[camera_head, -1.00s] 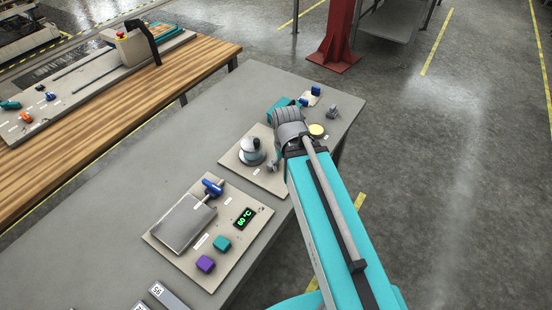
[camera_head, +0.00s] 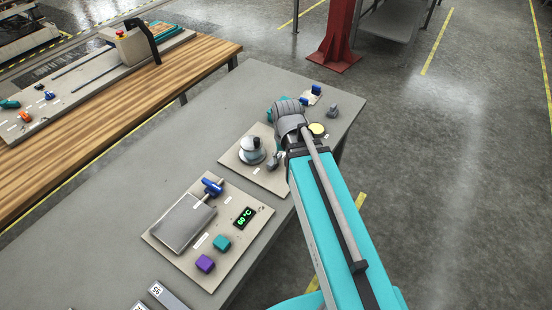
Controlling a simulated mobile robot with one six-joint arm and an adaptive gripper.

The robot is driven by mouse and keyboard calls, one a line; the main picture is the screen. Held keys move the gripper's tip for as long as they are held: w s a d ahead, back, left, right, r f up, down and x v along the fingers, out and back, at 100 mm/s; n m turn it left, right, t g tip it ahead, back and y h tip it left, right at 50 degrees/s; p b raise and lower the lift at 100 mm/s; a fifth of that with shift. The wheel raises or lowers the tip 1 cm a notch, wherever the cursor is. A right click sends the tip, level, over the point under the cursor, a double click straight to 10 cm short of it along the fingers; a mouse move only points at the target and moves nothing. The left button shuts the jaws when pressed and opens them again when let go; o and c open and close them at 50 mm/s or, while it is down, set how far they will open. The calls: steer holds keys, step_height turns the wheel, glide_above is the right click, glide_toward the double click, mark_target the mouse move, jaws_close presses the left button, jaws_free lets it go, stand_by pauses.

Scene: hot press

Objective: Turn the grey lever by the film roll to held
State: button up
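A round grey-and-white part with a dark knob, likely the film roll (camera_head: 252,149), stands on a beige plate (camera_head: 238,163) in the middle of the table. A small grey lever (camera_head: 272,164) sits on the same plate, just right of the roll. My gripper (camera_head: 280,153) is at the end of my teal arm, close above and right of the lever. My wrist hides most of it, so its fingers and any contact with the lever cannot be made out.
A nearer panel (camera_head: 222,270) has a blue-handled metal plate, a green display, and teal and purple buttons. Beyond my wrist are a yellow disc (camera_head: 317,130), another grey lever (camera_head: 332,111) and a blue-handled part (camera_head: 316,90). The table's left side is bare.

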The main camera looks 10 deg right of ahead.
steer(key=w+f+m+b, duration=0.2)
steer(key=w+m, duration=0.2)
steer(key=w, duration=0.4)
steer(key=w+d+f+m+b, duration=0.1)
steer(key=w+f+m+b, duration=0.1)
steer(key=w, duration=0.7)
steer(key=shift+f+m+b, duration=0.4)
steer(key=shift+f+m, duration=0.25)
steer(key=shift+m, duration=0.35)
steer(key=shift+d+f, duration=0.1)
steer(key=shift+f, duration=0.05)
step_height(320, 180, down, 14)
steer(key=b, duration=1.3)
steer(key=shift+r+b, duration=0.25)
steer(key=shift+b, duration=0.15)
jaws_close()
